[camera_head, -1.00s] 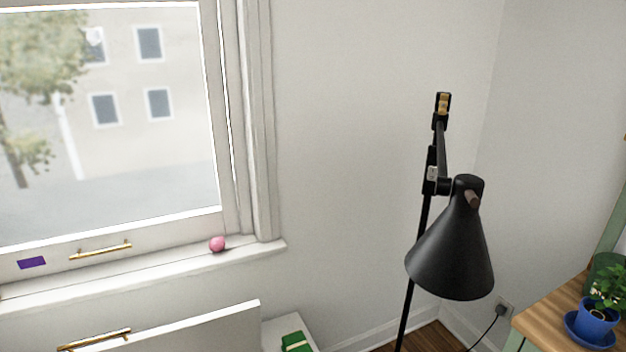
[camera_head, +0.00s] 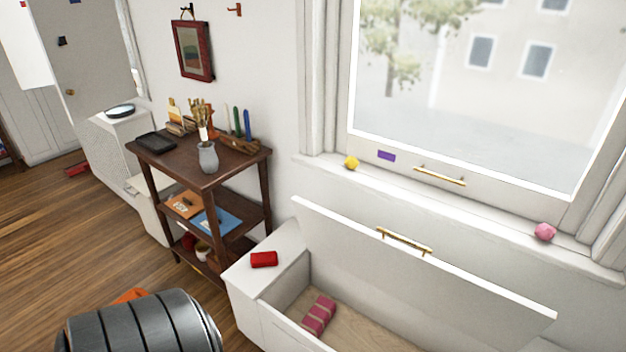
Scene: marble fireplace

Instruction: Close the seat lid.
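The white seat lid (camera_head: 430,275) is raised and leans back toward the wall under the window. A brass handle (camera_head: 404,241) is at its upper edge. Below it the white bench seat (camera_head: 262,322) stands open, with a pink striped bundle (camera_head: 319,315) lying on its wooden floor. The front and right end of the bench are cut off by the frame. Neither of my grippers is in view.
A red item (camera_head: 264,259) lies on the bench's fixed left top. A dark wooden shelf stand (camera_head: 205,175) with a vase and other items is left of it. A yellow ball (camera_head: 351,162) and pink ball (camera_head: 544,231) rest on the windowsill. A grey ribbed cylinder (camera_head: 140,328) fills the lower left.

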